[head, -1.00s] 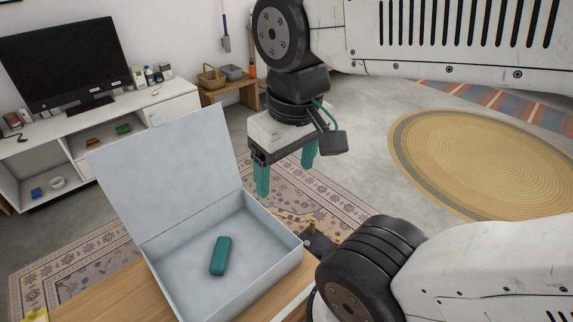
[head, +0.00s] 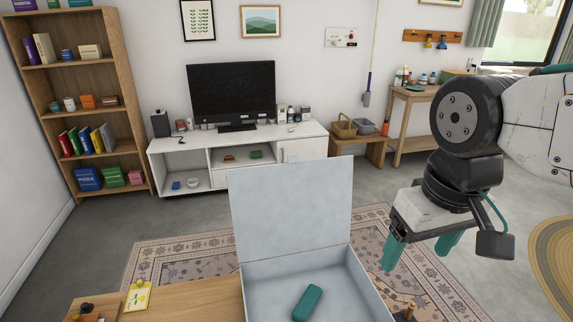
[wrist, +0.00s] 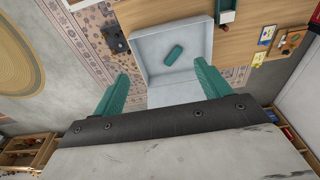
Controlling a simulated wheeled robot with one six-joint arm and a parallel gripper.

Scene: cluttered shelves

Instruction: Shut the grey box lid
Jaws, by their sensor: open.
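The grey box lid (head: 290,208) stands raised, roughly upright, at the far side of the grey box (head: 371,284) in the head view. The box is open on a wooden table (head: 190,300), and a teal oblong object (head: 307,302) lies on its floor. My gripper (head: 420,252) hangs to the right of the lid, above and apart from the box, with its teal fingers spread and nothing between them.
On the table left of the box lie a yellow card (head: 137,297) and a wooden tray (head: 95,315) with small items. A dark item with wooden pegs (head: 405,310) is beside the box's right side. Open space lies above the box.

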